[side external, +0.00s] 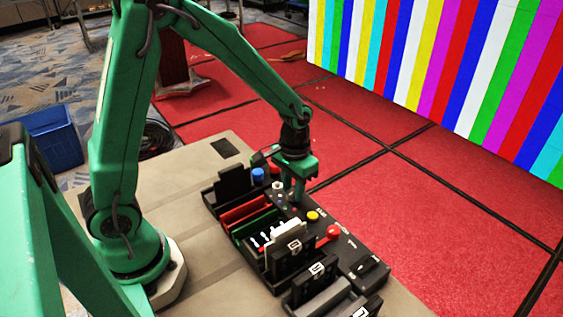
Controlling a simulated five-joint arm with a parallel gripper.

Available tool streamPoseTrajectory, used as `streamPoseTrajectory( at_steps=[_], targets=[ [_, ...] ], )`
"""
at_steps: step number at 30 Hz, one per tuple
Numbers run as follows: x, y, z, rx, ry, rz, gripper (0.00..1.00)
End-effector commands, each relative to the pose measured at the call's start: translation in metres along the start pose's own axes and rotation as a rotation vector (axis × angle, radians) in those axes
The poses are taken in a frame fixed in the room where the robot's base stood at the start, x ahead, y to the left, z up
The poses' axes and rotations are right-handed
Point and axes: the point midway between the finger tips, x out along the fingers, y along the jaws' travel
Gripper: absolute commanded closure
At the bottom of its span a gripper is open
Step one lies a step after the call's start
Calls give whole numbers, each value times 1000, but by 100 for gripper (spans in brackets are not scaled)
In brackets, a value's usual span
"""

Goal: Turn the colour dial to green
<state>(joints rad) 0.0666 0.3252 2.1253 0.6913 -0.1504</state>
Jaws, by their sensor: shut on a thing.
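The black control console (347,252) stands on the beige table top, with the colour dial on its far part. My gripper (297,198) points down onto the console and is shut on the colour dial. The dial is mostly hidden by the fingers and too small here to show which colour it points to. The video wall (450,65) at the upper right shows vertical stripes of several colours, not one plain colour.
A blue knob (258,175), a yellow button (313,216) and a red knob (333,231) sit close to my gripper. Black slotted racks with upright cards (290,258) line the console's near side. Red floor panels lie beyond the table; a blue bin (52,137) stands at the left.

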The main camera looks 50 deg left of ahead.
Motion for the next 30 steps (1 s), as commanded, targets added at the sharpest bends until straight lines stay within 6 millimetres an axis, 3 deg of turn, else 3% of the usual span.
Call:
streamPoseTrajectory(
  at_steps=[18, 19, 22, 30],
  targets=[
    [-1, 0, 0, -69, 1, 0, 94],
    [-1, 0, 0, -69, 1, 0, 68],
    [-1, 0, 0, -69, 1, 0, 50],
    [0, 0, 0, -69, 1, 0, 50]
  ],
)
